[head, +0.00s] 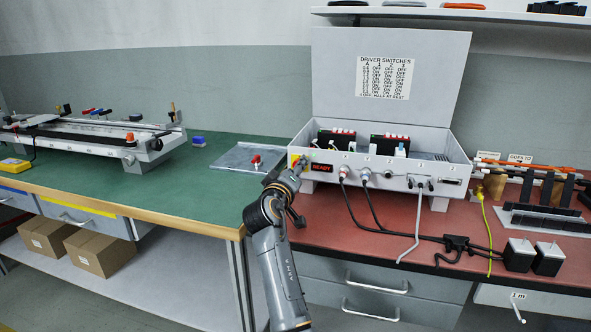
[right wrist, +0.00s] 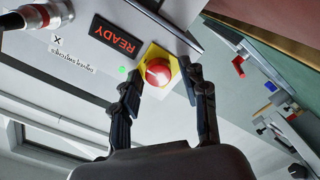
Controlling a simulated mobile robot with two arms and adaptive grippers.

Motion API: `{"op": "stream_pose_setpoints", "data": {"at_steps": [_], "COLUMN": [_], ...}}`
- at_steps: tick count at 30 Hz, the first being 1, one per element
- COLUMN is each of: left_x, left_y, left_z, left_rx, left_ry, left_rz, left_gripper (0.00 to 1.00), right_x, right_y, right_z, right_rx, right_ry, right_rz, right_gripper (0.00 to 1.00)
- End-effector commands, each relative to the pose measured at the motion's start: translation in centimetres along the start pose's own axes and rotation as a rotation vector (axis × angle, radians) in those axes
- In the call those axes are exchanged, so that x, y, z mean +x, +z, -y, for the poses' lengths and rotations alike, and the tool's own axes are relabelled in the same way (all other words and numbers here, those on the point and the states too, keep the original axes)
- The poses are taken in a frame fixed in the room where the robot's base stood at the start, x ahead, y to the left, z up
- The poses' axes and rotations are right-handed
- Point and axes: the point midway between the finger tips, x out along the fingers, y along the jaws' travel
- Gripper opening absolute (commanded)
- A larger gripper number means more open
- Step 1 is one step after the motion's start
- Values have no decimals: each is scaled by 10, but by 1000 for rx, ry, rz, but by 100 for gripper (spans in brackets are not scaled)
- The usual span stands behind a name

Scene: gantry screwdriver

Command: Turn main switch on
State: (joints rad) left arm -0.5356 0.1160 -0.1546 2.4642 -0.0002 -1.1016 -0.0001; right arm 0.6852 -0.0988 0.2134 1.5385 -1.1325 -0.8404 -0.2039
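A light grey control box (head: 393,176) with a raised lid stands on the red bench. On its front left corner is a red round knob on a yellow plate (right wrist: 159,72), beside a display reading READY (head: 321,168). A small green light (right wrist: 122,70) shows near the plate. My right gripper (right wrist: 162,78) is open, its two fingers on either side of the red knob. A gap shows between knob and fingers; I cannot tell the depth. In the head view my right gripper (head: 290,177) largely covers that corner. My left gripper is not in view.
Cables (head: 370,215) run from the box front to two black blocks (head: 532,257) at the right. A metal tray (head: 245,157) lies left of the box on the green bench. A rail fixture (head: 90,135) stands further left. A shelf (head: 450,13) is above.

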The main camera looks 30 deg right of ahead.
Motion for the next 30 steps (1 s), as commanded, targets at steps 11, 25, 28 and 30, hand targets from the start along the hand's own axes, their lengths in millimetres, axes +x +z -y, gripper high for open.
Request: {"op": "stream_pose_setpoints", "data": {"at_steps": [11,25,28,30], "left_x": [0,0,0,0], "left_y": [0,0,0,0], "left_z": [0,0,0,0], "left_rx": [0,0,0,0], "left_ry": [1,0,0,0], "left_rz": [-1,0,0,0], "left_gripper": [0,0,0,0], "right_x": [-5,-71,-75,-76], "right_y": [-2,-1,0,0], "right_z": [-1,0,0,0], "right_rx": [0,0,-1,-1], "right_ry": [2,1,1,1], "right_rz": [-4,-2,-1,-1], "right_gripper": [51,51,51,51]}}
